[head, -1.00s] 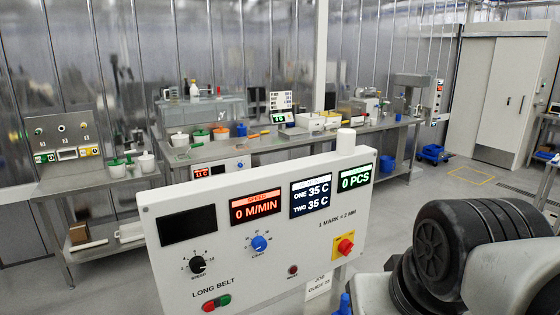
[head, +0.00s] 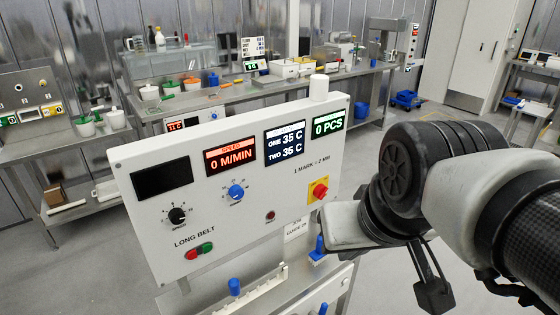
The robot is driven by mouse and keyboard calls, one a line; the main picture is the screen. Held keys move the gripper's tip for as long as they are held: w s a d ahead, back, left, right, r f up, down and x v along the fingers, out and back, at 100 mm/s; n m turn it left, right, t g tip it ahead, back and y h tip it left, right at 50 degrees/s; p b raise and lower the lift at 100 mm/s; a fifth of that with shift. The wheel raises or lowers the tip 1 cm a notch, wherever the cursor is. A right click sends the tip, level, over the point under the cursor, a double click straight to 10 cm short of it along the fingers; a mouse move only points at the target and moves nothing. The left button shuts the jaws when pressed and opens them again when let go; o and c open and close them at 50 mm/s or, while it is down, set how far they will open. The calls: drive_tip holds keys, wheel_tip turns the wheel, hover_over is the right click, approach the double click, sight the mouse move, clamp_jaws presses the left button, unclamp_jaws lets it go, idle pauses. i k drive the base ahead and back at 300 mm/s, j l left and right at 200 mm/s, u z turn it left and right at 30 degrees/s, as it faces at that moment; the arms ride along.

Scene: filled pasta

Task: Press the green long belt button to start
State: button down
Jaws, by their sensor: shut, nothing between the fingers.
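The long belt control panel (head: 240,185) is white and tilted, with the words LONG BELT at its lower left. Below them a red button (head: 191,254) and a green button (head: 206,248) sit side by side in one oval housing. The green one is on the right, and nothing covers either. The speed display reads 0 M/MIN and the piece display 0 PCS. My gripper (head: 434,292) shows as a dark shape at the lower right, well right of the buttons and apart from the panel. It is shut and empty; its fingertips are hard to make out.
A red knob on a yellow plate (head: 319,191) is at the panel's right. Black and blue dials (head: 236,193) sit above the buttons. A blue-handled item (head: 318,245) stands near my arm. Benches with pots (head: 150,93) are behind. Open floor lies to the left.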

sight(208, 247)
drive_tip(key=u, duration=0.9)
drive_tip(key=l+u, duration=0.1)
